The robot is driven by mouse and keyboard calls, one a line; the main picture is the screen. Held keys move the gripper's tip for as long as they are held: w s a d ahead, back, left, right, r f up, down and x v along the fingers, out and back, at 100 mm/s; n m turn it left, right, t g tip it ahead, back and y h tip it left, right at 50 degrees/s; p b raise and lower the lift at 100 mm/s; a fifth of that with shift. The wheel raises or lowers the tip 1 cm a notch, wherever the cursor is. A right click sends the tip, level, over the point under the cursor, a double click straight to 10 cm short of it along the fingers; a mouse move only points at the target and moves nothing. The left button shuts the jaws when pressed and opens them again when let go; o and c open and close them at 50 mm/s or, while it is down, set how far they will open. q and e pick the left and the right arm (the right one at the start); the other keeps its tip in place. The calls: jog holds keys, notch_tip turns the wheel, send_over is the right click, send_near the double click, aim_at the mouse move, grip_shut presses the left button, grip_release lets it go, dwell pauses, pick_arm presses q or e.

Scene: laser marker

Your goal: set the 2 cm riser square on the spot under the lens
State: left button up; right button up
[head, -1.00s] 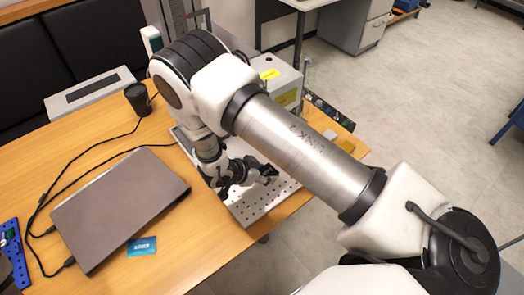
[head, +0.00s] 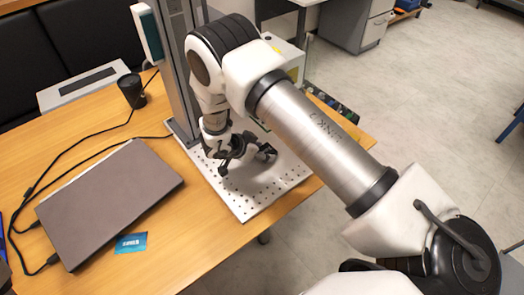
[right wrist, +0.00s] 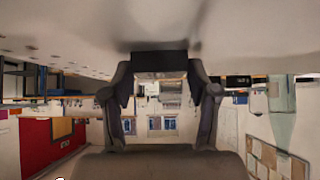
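My right gripper (head: 246,165) is low over the perforated plate (head: 240,206), under my right arm. In the right wrist view, a dark block, which looks like the riser (right wrist: 160,62), sits between the two fingertips of the right gripper (right wrist: 160,72); the fingers appear to close on its sides. That view is upside down, with the plate's surface along the top. I cannot tell whether the block touches the plate. The marker's grey column (head: 180,80) stands at the plate's back left. My arm hides the lens and the spot under it. My left gripper is out of view.
A closed laptop (head: 108,203) with cables, a blue card (head: 131,243) and a black cup (head: 131,90) are on the wooden table, left of the plate. A pale box (head: 290,60) stands behind my arm. The plate's front part is clear.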

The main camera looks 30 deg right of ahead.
jog(key=shift+o, duration=0.3)
